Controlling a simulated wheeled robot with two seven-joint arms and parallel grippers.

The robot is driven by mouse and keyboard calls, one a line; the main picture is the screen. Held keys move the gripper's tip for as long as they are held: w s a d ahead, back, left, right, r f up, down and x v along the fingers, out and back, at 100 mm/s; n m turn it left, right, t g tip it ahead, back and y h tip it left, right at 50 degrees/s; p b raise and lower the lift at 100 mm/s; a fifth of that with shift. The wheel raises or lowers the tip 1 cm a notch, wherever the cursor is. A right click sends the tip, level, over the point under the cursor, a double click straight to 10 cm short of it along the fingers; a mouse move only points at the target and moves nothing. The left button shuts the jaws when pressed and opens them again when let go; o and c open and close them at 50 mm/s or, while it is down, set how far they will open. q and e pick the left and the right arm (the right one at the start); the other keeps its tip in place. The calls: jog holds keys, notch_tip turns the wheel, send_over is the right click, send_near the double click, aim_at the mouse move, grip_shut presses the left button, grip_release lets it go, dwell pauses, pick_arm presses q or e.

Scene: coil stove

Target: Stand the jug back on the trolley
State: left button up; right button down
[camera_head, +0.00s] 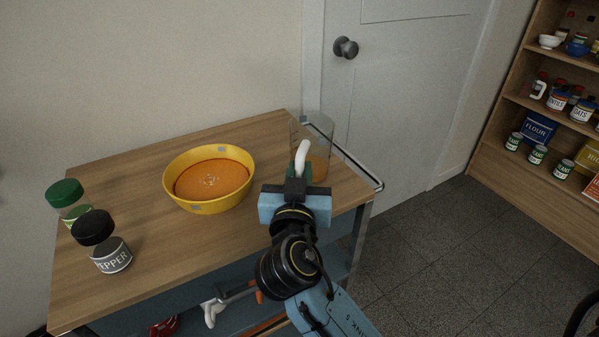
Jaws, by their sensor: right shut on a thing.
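The jug (320,148) is clear, with a white handle and some orange contents low inside. It looks upright at the right end of the wooden-topped trolley (130,158). My right gripper (300,182) is shut on the jug's white handle, on the near side of the jug. The gripper and handle hide part of the jug. Its base is partly hidden, so I cannot tell whether it touches the trolley top. My left gripper is not in view.
A yellow bowl (244,160) of orange contents stands mid-trolley. A pepper shaker (104,246) and a green-lidded jar (68,198) stand at the left. A metal rail (372,178) edges the right end. Behind are a door (400,100) and stocked shelves (490,160).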

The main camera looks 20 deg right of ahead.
jog(key=c, duration=1.4)
grip_release()
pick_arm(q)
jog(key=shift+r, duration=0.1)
pick_arm(e)
jog(key=shift+r, duration=0.1)
